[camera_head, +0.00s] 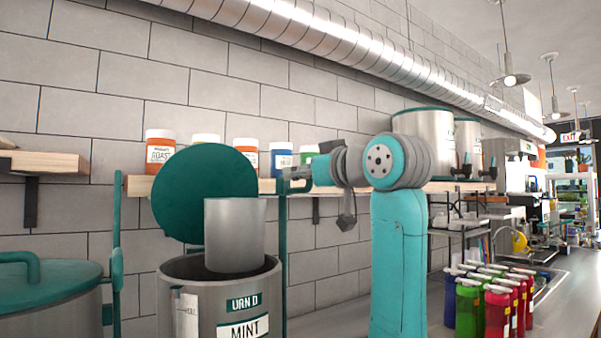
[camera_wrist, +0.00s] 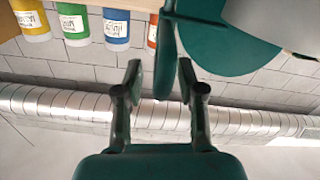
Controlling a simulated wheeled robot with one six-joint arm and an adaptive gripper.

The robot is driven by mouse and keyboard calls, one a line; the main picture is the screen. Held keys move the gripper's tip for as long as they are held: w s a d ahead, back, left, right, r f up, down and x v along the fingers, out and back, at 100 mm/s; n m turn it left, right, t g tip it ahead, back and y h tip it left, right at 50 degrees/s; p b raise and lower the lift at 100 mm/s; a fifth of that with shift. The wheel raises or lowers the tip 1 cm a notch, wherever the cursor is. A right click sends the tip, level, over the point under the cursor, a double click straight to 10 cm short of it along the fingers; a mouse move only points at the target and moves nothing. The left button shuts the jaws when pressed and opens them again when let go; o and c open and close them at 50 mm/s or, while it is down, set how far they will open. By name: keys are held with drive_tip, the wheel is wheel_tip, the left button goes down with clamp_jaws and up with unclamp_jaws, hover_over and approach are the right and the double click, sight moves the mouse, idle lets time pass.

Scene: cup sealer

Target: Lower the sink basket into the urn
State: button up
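The grey cylindrical basket (camera_head: 235,230) stands upright in the mouth of the urn (camera_head: 190,307), labelled "URN D" and "MINT". Its lower edge is just inside the rim and most of its body is above it. What holds it up is not clear. It also shows at the top right of the wrist view (camera_wrist: 278,25). A round teal lid (camera_head: 180,200) stands raised behind it. My gripper (camera_wrist: 160,75) is right of the basket at a teal post (camera_head: 282,260). In the wrist view, its fingers are apart, with a teal bar (camera_wrist: 164,60) between them; contact is unclear.
A lidded urn (camera_head: 45,285) stands at the left. A wall shelf (camera_head: 140,186) with several jars runs behind my gripper. A metal duct (camera_head: 340,48) runs above.

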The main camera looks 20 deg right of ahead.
drive_tip(key=shift+w, duration=0.3)
clamp_jaws()
wheel_tip(320, 180, down, 14)
drive_tip(key=shift+r, duration=0.2)
idle(0.4)
unclamp_jaws()
drive_tip(key=shift+f, duration=0.1)
